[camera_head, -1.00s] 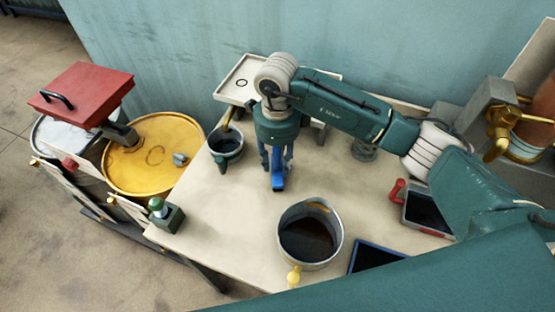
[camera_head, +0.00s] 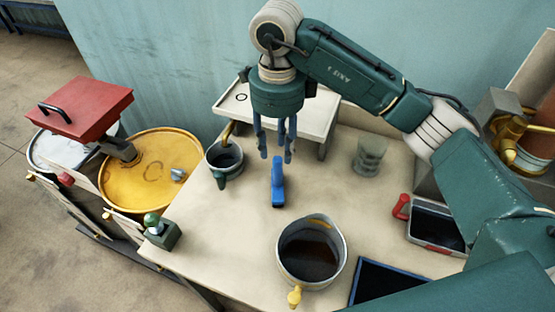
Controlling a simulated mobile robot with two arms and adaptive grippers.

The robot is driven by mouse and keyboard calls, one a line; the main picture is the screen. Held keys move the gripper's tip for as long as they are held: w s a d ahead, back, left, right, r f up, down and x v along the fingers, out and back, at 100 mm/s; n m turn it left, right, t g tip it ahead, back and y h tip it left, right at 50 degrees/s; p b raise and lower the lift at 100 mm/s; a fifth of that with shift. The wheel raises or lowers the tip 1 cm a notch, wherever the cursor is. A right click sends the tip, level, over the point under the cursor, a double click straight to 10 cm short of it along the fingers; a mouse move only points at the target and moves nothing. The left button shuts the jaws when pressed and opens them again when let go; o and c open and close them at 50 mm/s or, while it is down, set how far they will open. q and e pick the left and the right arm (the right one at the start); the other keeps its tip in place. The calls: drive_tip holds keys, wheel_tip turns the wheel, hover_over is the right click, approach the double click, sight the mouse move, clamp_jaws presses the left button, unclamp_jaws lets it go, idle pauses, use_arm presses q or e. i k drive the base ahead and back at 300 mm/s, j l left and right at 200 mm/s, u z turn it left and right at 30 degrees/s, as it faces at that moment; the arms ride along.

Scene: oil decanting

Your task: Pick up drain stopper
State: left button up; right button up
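My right gripper (camera_head: 275,155) hangs pointing down, its fingers apart and nothing visible between them. Below its fingertips a small blue object (camera_head: 278,190) stands or lies on the table; I cannot tell for certain what it is. No thing here is clearly recognisable as the drain stopper. A green knob on a dark block (camera_head: 161,232) sits at the table's left corner. A metal pot (camera_head: 334,272) with dark liquid has a yellow spout (camera_head: 294,297) at its front. My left gripper is out of view.
A dark cup (camera_head: 222,155) stands left of my gripper, a white raised stand (camera_head: 314,118) behind it, a grey glass (camera_head: 369,155) to its right. A red-handled tray (camera_head: 437,226) and a blue-edged tray (camera_head: 378,284) lie right. A yellow drum (camera_head: 140,185) stands left of the table.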

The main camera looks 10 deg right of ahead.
sight(151, 220)
drive_tip(key=k+j, duration=0.15)
drive_tip(key=k, duration=0.35)
drive_tip(key=k+j, duration=0.15)
drive_tip(key=k, duration=0.35)
drive_tip(key=k+j, duration=0.15)
drive_tip(key=k, duration=0.3)
